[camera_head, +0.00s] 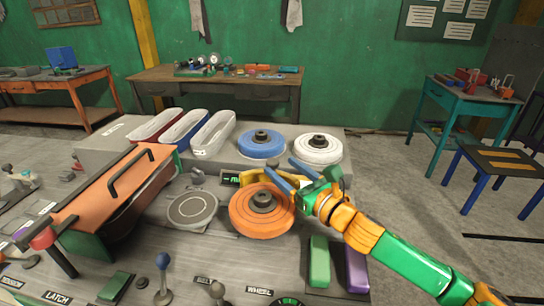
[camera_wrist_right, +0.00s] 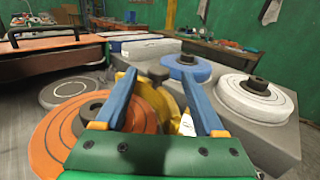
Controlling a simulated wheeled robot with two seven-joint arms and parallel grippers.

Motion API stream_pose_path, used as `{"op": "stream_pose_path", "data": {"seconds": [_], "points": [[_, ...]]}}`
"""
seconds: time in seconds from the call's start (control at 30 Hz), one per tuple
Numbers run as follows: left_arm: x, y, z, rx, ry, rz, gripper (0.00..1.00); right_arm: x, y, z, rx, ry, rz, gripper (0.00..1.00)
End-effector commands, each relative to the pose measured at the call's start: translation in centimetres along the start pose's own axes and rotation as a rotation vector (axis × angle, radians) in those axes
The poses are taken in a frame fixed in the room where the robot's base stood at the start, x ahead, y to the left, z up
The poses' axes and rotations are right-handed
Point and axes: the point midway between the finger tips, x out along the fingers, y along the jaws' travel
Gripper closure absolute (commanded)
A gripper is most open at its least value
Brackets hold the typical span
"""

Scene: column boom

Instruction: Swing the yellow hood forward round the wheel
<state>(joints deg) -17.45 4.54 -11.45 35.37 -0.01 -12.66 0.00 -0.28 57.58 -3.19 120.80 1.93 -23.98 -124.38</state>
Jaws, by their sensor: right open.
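The yellow hood (camera_head: 252,179) shows as a small curved piece at the back edge of the orange wheel (camera_head: 250,222), partly hidden by my right gripper. The wheel lies flat with a dark hub. My right gripper (camera_head: 278,166) is open above the wheel's back right, its blue fingers pointing at the hood. In the right wrist view the yellow hood (camera_wrist_right: 165,101) shows between and beyond the open fingers (camera_wrist_right: 160,79), to the right of the orange wheel (camera_wrist_right: 52,133). I cannot tell whether a finger touches it. My left gripper is not in view.
A blue disc (camera_head: 262,146) and a white disc (camera_head: 318,150) sit on the grey block behind. An orange-lidded box (camera_head: 112,190) with a handle stands left, beside a round grey plate (camera_head: 192,208). Green (camera_head: 319,262) and purple (camera_head: 356,268) blocks lie in front, below my right arm.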

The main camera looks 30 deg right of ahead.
Motion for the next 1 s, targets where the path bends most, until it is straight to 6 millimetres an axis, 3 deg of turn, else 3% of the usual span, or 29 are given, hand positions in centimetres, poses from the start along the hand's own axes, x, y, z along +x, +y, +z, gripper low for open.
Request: {"op": "stream_pose_path", "data": {"seconds": [0.3, 0.63, 0.67, 0.9, 1.0], "points": [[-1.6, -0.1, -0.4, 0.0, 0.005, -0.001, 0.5, 3.6, 0.0, 0.2, 0.002, -0.001, 0.001, 0.29], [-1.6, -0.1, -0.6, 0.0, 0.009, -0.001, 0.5, 4.1, 0.1, 0.0, -0.001, 0.001, 0.002, 0.29], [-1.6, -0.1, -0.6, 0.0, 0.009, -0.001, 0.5, 4.1, 0.1, 0.0, -0.001, 0.001, 0.002, 0.34], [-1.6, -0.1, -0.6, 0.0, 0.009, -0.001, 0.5, 4.0, 0.1, 0.0, -0.001, 0.001, 0.002, 0.99], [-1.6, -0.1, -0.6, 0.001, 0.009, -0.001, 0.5, 4.0, 0.1, 0.0, 0.0, 0.001, 0.002, 1.0]]}}
